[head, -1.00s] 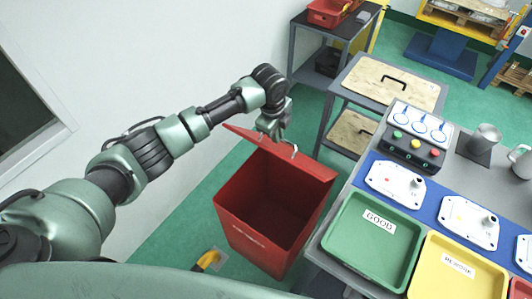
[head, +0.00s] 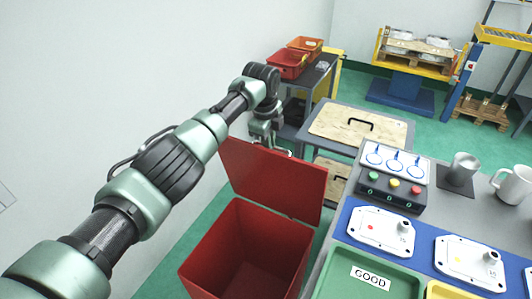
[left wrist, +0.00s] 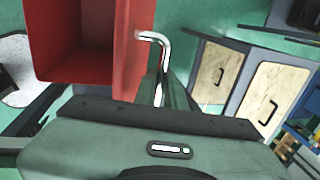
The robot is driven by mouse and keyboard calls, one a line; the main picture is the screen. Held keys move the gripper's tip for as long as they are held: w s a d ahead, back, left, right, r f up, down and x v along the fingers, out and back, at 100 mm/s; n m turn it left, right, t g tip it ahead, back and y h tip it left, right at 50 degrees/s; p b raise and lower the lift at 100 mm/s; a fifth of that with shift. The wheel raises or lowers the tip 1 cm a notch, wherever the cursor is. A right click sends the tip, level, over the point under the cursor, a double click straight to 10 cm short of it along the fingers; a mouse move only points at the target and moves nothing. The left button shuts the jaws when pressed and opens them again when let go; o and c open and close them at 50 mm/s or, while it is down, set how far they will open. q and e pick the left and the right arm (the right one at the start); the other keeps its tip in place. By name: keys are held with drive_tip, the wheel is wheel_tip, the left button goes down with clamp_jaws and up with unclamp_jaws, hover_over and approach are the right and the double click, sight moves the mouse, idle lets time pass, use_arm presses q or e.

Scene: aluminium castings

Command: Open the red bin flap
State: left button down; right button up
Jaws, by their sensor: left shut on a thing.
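The red bin (head: 215,255) stands on the floor left of the work table, its top open and its inside empty as far as I see. Its red flap (head: 275,185) stands raised, nearly upright, at the bin's back edge. My left gripper (head: 268,140) is at the flap's top edge, shut on the flap's metal handle, which is mostly hidden in the head view. In the left wrist view the bent silver handle (left wrist: 155,38) runs down to the gripper, and red bin surfaces (left wrist: 105,75) show beside it. My right gripper is not in view.
The work table at right holds a green GOOD tray (head: 340,262), a button box (head: 391,190), castings (head: 380,232) and mugs (head: 514,185). A wooden-topped cabinet (head: 340,122) stands behind the bin. A white wall (head: 120,70) lies to the left.

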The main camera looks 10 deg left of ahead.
use_arm(q)
drive_tip(key=shift+w+d+f+b, duration=0.2)
drive_tip(key=shift+w+f+b, duration=0.1)
idle(0.4)
drive_tip(key=c, duration=1.5)
unclamp_jaws()
drive_tip(key=shift+w, duration=0.3)
drive_tip(key=shift+r, duration=0.2)
